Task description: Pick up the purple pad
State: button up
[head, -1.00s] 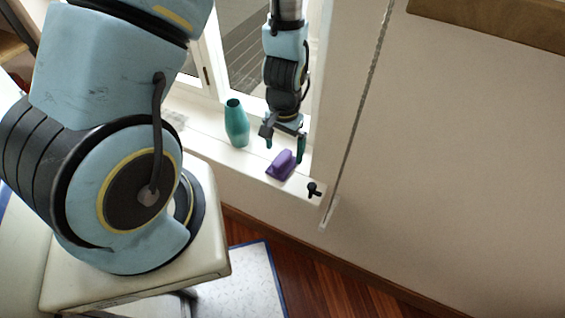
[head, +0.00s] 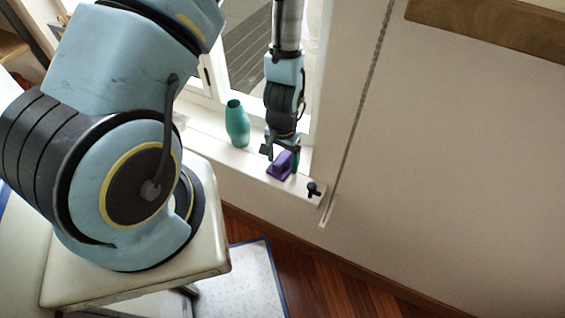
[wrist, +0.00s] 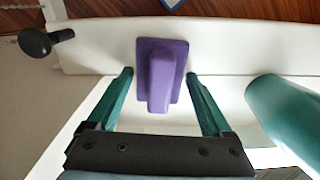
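The purple pad (head: 279,166) lies on the white window sill (head: 207,149). It is a flat purple plate with a raised handle block on top. It also shows in the wrist view (wrist: 161,75), with its handle pointing toward my gripper. My gripper (wrist: 160,76) is open, with one green finger on each side of the pad and a visible gap on both sides. In the head view my gripper (head: 281,163) is down at the pad and hides part of it.
A teal vase (head: 236,124) stands on the sill to the left of the pad; it is close to my gripper's right side in the wrist view (wrist: 288,112). A black knob (head: 313,189) is at the sill's right end. The window frame and wall are close by.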

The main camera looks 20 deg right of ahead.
aim_at(283, 157)
jog(key=c, duration=1)
jog(key=shift+o, duration=0.2)
jog(key=shift+r, duration=0.1)
jog(key=shift+r+b, duration=0.5)
jog(key=shift+r, duration=4.4)
